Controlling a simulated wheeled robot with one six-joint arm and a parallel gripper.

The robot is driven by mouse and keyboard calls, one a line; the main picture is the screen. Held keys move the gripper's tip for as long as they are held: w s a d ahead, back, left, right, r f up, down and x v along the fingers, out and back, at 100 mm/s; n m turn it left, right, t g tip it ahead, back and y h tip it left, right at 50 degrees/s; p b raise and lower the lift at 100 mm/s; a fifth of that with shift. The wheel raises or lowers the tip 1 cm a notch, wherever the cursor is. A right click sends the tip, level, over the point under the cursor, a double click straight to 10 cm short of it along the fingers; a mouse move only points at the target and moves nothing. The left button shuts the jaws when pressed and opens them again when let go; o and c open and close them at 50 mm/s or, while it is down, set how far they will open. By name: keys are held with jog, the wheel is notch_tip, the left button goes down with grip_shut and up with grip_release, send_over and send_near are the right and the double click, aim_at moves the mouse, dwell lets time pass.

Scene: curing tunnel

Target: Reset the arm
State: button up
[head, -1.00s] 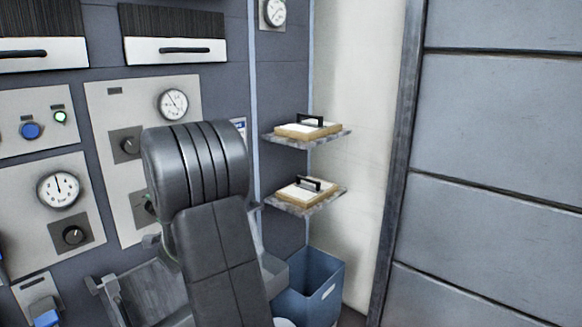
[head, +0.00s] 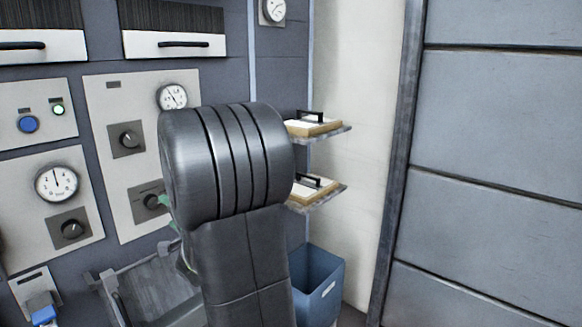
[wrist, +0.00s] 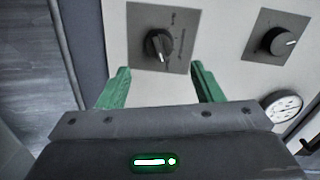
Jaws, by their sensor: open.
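My gripper (wrist: 160,87) shows in the wrist view with its two green fingers spread apart and nothing between them. Beyond the fingertips is a black rotary knob (wrist: 158,44) on a dark square plate, apart from the fingers. In the head view my arm stands in the middle and hides most of the gripper. Only a bit of green finger shows at its left edge, near the lower knob (head: 152,201) of the light panel.
A second knob (wrist: 274,41) and a gauge (wrist: 283,106) are on the same panel. Two shelves with clipboards (head: 314,124) and a blue bin (head: 322,285) stand right of my arm. A grey panelled door (head: 500,120) fills the right side.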

aim_at(156, 205)
jog(key=v, duration=0.5)
jog(key=p+x, duration=0.1)
jog(key=x, duration=1.2)
jog(key=shift+w+a+f, duration=0.1)
jog(key=shift+w+a, duration=0.1)
jog(key=shift+f+n, duration=0.1)
jog(key=shift+n, duration=0.4)
jog(key=shift+s+d+n+b, duration=0.1)
jog(key=shift+n+b, duration=0.6)
jog(key=n+b, duration=0.4)
jog(key=n, duration=0.2)
jog(key=shift+n+t, duration=0.3)
jog(key=shift+t, duration=0.1)
jog(key=n+b, duration=0.2)
jog(key=n, duration=0.2)
jog(key=shift+t+b, duration=0.3)
jog(key=shift+b, duration=0.05)
jog(key=shift+n+b, duration=0.5)
jog(key=shift+n, duration=1.5)
